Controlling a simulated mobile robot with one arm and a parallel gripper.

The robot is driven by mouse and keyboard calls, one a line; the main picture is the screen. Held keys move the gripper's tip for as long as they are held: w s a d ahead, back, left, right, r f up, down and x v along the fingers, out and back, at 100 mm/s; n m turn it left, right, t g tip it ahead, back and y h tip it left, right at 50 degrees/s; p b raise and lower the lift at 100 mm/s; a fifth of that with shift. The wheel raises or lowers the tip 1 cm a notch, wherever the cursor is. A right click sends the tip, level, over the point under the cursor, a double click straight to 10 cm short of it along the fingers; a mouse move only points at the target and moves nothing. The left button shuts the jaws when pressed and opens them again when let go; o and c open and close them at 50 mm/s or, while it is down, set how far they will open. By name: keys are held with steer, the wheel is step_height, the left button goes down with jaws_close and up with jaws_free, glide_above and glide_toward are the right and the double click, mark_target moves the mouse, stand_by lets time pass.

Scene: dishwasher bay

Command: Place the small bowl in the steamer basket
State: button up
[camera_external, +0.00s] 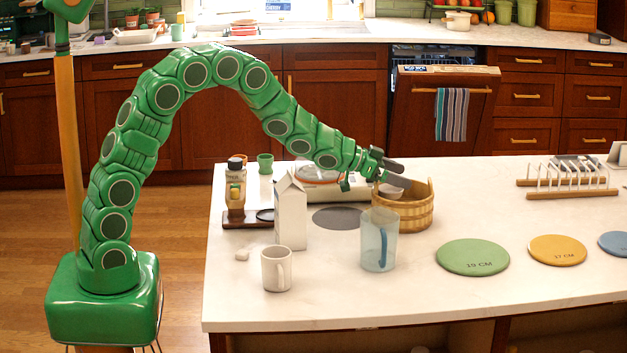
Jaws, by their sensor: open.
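The wooden steamer basket (414,215) stands on the white island counter, behind a clear blue pitcher. A pale, rounded thing that looks like the small bowl (387,192) shows inside the basket's left part, below my gripper. Its lower part is hidden by the basket wall and the pitcher. My gripper (402,174) is open just above the basket, its fingers pointing right over the rim. I cannot tell whether a finger touches the bowl.
The blue pitcher (379,243) stands close in front of the basket. A white carton (291,212) and white mug (275,270) stand left. Green (473,257) and yellow (557,250) discs lie right. A wooden rack (568,180) is at the back right.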

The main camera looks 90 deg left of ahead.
steer(key=shift+f, duration=0.25)
steer(key=shift+r, duration=0.2)
steer(key=r+v, duration=0.1)
steer(key=v, duration=1.1)
steer(key=shift+r, duration=0.1)
steer(key=shift+a, duration=0.1)
